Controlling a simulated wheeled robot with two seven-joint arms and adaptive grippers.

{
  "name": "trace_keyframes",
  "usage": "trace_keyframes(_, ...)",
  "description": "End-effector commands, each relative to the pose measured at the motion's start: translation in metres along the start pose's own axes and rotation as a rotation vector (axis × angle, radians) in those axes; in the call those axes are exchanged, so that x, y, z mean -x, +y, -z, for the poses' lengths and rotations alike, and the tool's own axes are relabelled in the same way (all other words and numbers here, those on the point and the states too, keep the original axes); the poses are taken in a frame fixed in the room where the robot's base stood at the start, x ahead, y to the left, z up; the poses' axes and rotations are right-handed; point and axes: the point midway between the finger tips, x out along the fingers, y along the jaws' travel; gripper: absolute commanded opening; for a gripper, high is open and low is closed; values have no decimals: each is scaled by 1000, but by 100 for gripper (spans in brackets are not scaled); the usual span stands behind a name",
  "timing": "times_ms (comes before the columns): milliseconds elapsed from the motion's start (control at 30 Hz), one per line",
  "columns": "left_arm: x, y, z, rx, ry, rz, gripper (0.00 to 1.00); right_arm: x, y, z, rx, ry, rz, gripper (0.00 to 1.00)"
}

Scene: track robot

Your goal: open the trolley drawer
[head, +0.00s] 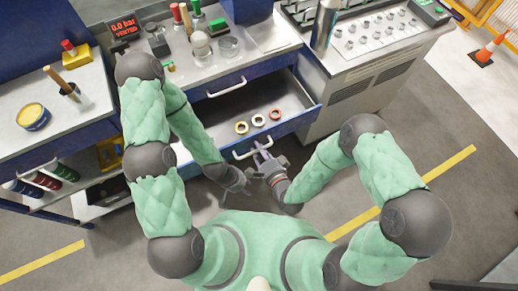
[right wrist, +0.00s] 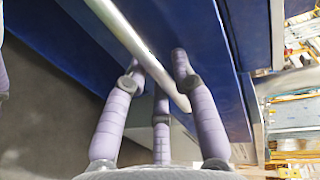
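The trolley drawer (head: 272,92) stands pulled out below the worktop, its inside in view. Its blue front carries a pale bar handle (head: 240,155), which crosses the right wrist view as a grey rod (right wrist: 140,45). My right gripper (head: 262,150) is at this handle. In the right wrist view its purple fingers (right wrist: 160,85) close in from both sides of the rod and appear shut on it. My left gripper (head: 238,184) is to the left of the right one, in front of the drawer and apart from it. Its fingers are too small to tell open from shut.
Several ring-like parts (head: 258,121) lie in the drawer. A closed upper drawer with its own handle (head: 226,92) is above. A steel cylinder (head: 324,25) stands at right.

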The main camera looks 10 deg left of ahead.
Motion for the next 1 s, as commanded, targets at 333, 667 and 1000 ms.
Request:
trace_keyframes(333,0,0,0,0,0,0,40,3,0,0,0,0,0,30)
trace_keyframes(667,0,0,0,0,0,0,40,50,0,1,-3,3,-2,30)
trace_keyframes(1000,0,0,0,0,0,0,40,74,0,0,0,2,0,30)
